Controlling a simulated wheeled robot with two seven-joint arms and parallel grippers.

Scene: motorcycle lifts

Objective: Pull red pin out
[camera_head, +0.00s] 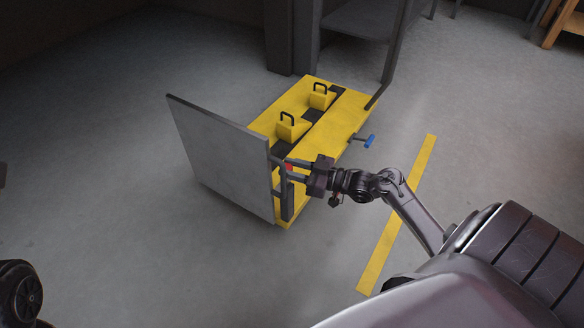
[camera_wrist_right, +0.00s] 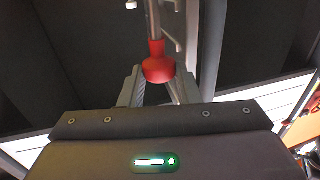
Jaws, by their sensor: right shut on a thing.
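The red pin (camera_head: 289,168) is a small red spot at the right edge of the grey plate of the yellow lift (camera_head: 325,140). In the right wrist view the red pin (camera_wrist_right: 158,65) has a round red knob with a metal rod above it. My right gripper (camera_head: 291,170) is shut on the red knob; in the wrist view its fingers (camera_wrist_right: 158,88) sit on both sides of the knob. Whether the rod is still in its hole is hidden. My left gripper is not in view.
The large grey plate (camera_head: 220,155) stands upright at the lift's near end. A blue handle (camera_head: 369,141) sticks out on the lift's right side. Yellow blocks with black handles (camera_head: 290,128) sit on top. A yellow floor stripe (camera_head: 397,215) runs right of the lift over open floor.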

